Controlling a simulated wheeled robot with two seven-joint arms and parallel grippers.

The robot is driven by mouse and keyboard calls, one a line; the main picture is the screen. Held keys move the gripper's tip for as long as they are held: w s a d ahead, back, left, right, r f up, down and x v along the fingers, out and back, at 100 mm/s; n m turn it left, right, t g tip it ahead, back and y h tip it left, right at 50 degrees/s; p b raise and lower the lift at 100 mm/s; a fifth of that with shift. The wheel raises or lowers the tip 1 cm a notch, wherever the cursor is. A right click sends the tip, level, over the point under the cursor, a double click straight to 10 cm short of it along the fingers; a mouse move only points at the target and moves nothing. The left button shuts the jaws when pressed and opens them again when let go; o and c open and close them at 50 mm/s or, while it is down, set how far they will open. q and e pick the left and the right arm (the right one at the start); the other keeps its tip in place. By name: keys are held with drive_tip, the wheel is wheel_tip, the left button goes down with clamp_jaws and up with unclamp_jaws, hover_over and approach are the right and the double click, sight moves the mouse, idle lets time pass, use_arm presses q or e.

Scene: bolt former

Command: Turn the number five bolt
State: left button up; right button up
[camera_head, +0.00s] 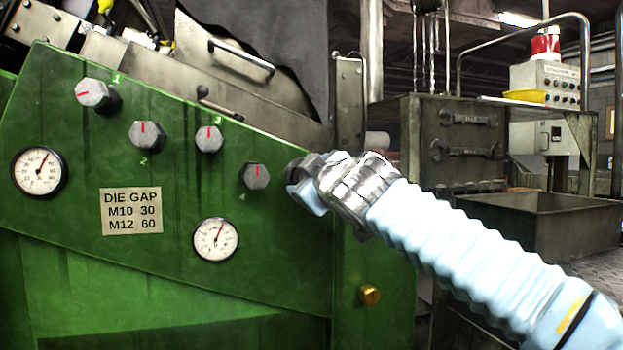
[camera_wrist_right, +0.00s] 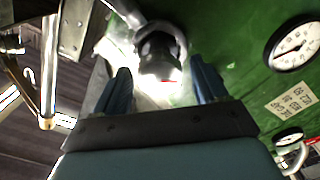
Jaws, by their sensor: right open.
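Four grey hex bolts with red marks show on the green panel (camera_head: 100,180) in the head view; the first three have readable numbers 1, 2 and 3. The fourth bolt (camera_head: 255,175) is just left of my right gripper (camera_head: 308,185). The gripper covers the panel's right end, where a number five bolt is not clearly visible. In the right wrist view, a dark bolt head (camera_wrist_right: 158,50) lies between the two blue fingers of my right gripper (camera_wrist_right: 161,80), with gaps on both sides. Its number is not visible. My left gripper is not in view.
The panel carries a left gauge (camera_head: 39,171), a lower gauge (camera_head: 215,240) and a DIE GAP plate (camera_head: 131,211). A brass knob (camera_head: 370,295) sits below my right wrist. A metal bin (camera_head: 540,222) and control box (camera_head: 545,80) stand behind at right.

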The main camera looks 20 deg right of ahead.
drive_tip(key=s+b, duration=0.3)
drive_tip(key=s, duration=1)
drive_tip(key=shift+s+d+b, duration=0.2)
drive_tip(key=shift+s+b, duration=0.15)
drive_tip(key=shift+s, duration=0.05)
